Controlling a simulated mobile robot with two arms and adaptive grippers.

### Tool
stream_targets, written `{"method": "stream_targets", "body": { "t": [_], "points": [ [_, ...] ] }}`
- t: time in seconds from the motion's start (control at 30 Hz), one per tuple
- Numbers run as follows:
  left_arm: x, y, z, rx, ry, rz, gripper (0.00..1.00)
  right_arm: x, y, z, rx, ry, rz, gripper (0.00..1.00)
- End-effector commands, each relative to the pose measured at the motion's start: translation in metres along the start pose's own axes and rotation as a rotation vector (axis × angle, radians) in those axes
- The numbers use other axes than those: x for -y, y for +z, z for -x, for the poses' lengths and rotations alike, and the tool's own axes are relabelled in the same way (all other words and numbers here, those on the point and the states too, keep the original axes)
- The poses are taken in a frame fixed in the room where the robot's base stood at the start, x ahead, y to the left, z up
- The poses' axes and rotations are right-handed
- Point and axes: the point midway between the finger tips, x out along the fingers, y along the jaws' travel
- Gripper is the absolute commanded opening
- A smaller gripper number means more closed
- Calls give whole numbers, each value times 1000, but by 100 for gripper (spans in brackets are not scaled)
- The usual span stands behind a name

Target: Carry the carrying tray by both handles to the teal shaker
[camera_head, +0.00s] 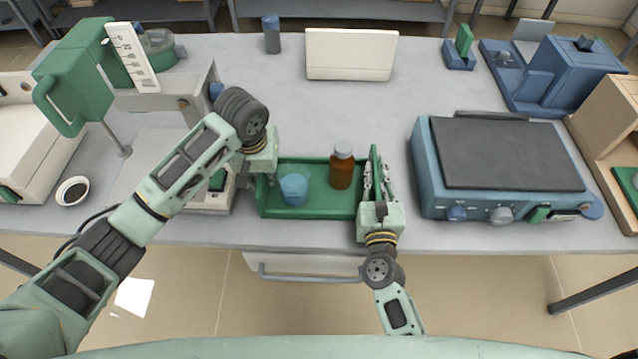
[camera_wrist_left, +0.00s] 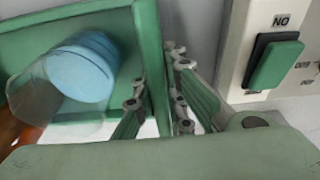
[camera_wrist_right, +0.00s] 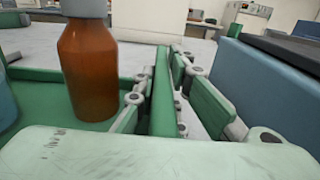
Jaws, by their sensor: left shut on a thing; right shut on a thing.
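The green carrying tray (camera_head: 322,207) sits at the front middle of the table; I cannot tell whether it touches the top. It holds a beaker of blue liquid (camera_head: 294,186) and a brown bottle (camera_head: 342,170), both upright. My left gripper (camera_head: 264,165) is shut on the tray's left end wall, which shows between its fingers in the left wrist view (camera_wrist_left: 155,85). My right gripper (camera_head: 377,182) is shut on the right end wall, also between the fingers in the right wrist view (camera_wrist_right: 162,90). The teal shaker (camera_head: 440,190), with a dark flat top, stands right of the tray.
A green overhead stirrer (camera_head: 85,75) and its base stand at the left, close to my left arm. A cream box (camera_head: 350,55) and a small dark blue jar (camera_head: 271,35) are at the back. A blue machine (camera_head: 570,75) is at the back right. The table behind the tray is clear.

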Motion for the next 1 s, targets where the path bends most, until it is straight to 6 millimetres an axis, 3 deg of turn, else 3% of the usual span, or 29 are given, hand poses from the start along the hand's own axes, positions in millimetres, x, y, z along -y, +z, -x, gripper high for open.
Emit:
{"method": "stream_targets", "body": {
  "t": [0.27, 0.7, 1.0],
  "points": [
    [0, -3, 11, -3, 1, 1, 0, 0, 11, 0, 3, -1, -1, 0],
    [0, -8, 49, -3, 1, 1, 0, 0, 50, 0, 3, -1, -1, 0],
    [0, -9, 51, -3, 1, 1, 0, 0, 52, 0, 3, 0, -1, 0]
  ]
}}
